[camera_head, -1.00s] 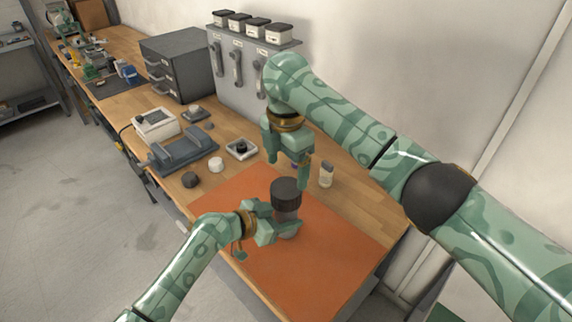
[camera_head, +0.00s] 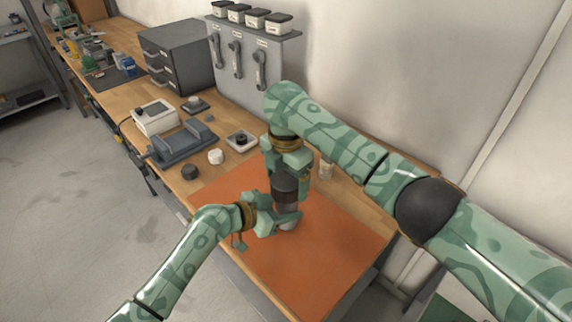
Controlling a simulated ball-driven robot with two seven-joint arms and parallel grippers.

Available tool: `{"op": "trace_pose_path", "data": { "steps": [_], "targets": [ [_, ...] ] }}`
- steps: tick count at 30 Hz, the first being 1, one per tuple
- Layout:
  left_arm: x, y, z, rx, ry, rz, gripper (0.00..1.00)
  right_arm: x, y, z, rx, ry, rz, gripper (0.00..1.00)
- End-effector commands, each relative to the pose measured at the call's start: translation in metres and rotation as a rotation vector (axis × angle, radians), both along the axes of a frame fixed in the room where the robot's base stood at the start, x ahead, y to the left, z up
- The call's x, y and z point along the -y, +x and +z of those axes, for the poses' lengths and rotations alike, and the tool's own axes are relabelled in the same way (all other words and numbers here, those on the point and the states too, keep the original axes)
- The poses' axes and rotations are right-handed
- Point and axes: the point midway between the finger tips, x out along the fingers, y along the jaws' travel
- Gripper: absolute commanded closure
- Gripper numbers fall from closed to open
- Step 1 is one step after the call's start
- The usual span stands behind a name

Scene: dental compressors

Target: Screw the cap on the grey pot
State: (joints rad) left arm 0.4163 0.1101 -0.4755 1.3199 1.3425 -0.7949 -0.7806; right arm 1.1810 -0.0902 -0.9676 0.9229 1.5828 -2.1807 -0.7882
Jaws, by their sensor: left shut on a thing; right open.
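The grey pot (camera_head: 286,208) stands upright on the orange mat (camera_head: 320,262). A dark cap (camera_head: 285,184) sits on top of the pot; I cannot tell how tightly. My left gripper (camera_head: 280,222) is shut on the pot, low on its body, from the left. My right gripper (camera_head: 287,178) is open and points down from above, with its fingers on either side of the cap. Its fingers hide part of the cap's edges, and I cannot tell whether they touch it.
A dark round lid (camera_head: 190,172) and a white round lid (camera_head: 215,157) lie left of the mat. A white tray (camera_head: 241,139) with a black knob and a small bottle (camera_head: 326,170) stand behind it. A blue-grey device (camera_head: 183,143) stands further left. The mat's front is clear.

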Motion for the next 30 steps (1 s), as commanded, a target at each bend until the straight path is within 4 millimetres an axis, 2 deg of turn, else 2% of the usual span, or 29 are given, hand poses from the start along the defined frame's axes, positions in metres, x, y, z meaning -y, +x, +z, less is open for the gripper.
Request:
{"op": "trace_pose_path", "data": {
  "steps": [6, 14, 19, 23, 25, 30],
  "targets": [
    [0.000, 0.000, 0.001, 0.002, -0.002, 0.000, 1.00, 0.000, 0.000, -0.014, 0.001, 0.000, 0.001, 0.17],
    [0.000, 0.001, 0.001, 0.002, -0.002, 0.001, 1.00, 0.000, 0.000, -0.015, 0.002, -0.001, 0.001, 0.17],
    [0.000, 0.001, 0.001, 0.002, -0.002, 0.001, 1.00, 0.000, 0.000, -0.015, 0.001, 0.000, 0.001, 0.62],
    [0.000, 0.000, 0.001, 0.002, -0.002, 0.000, 1.00, 0.000, 0.000, -0.014, 0.002, 0.000, -0.015, 0.63],
    [0.000, 0.000, 0.001, 0.002, -0.002, 0.000, 1.00, 0.000, 0.000, -0.015, 0.002, 0.000, -0.089, 0.63],
    [0.000, 0.000, 0.001, 0.002, -0.001, 0.000, 1.00, -0.001, -0.001, -0.015, 0.002, 0.000, -0.480, 0.63]
  ]
}}
